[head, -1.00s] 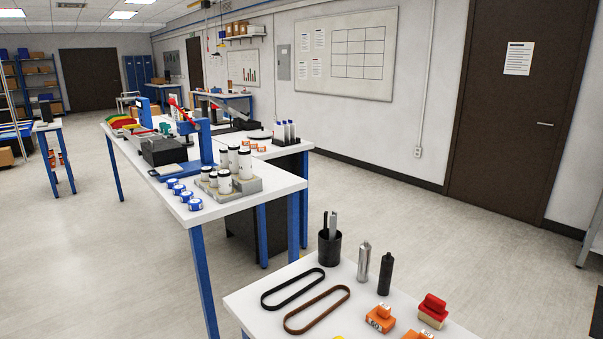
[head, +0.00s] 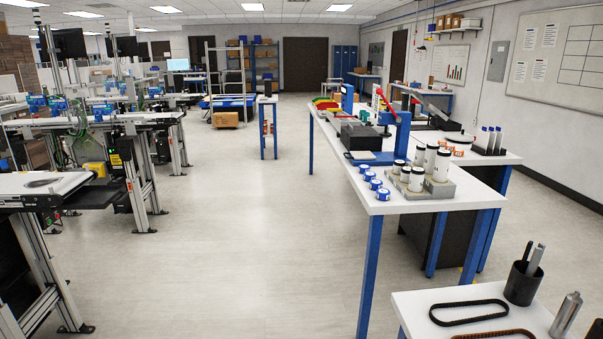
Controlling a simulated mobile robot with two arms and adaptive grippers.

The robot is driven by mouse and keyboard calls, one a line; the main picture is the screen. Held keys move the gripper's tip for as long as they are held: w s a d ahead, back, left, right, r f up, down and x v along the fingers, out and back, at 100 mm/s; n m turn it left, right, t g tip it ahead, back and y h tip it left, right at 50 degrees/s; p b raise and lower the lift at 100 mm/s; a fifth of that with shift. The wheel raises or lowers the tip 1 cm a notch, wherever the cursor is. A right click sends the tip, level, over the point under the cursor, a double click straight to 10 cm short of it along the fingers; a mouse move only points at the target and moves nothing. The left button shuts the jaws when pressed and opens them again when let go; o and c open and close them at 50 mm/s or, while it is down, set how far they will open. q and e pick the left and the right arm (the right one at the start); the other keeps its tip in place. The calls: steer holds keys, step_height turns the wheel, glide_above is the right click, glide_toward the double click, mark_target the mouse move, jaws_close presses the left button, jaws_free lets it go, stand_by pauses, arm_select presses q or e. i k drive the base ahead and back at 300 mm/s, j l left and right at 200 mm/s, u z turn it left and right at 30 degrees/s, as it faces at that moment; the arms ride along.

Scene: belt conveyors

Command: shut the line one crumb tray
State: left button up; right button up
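No crumb tray can be made out for certain in the head view. Conveyor lines stand on the left side. The nearest conveyor (head: 48,186) has a pale belt and a black end, and is cut off by the left edge. Another conveyor (head: 75,121) stands behind it on grey metal legs. Which of these is line one I cannot tell. Neither of my grippers is in view.
A wide pale floor aisle (head: 235,230) is clear between the conveyors and the benches. A white bench (head: 455,205) with blue legs stands at the right. A nearer table (head: 410,312) fills the lower right corner. A small table (head: 267,99) and a cardboard box (head: 225,119) are farther back.

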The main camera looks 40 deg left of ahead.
mark_target(87, 197)
steer(key=u, duration=2.25)
steer(key=i+j, duration=0.7)
steer(key=i, duration=0.15)
steer(key=k+j+u, duration=0.05)
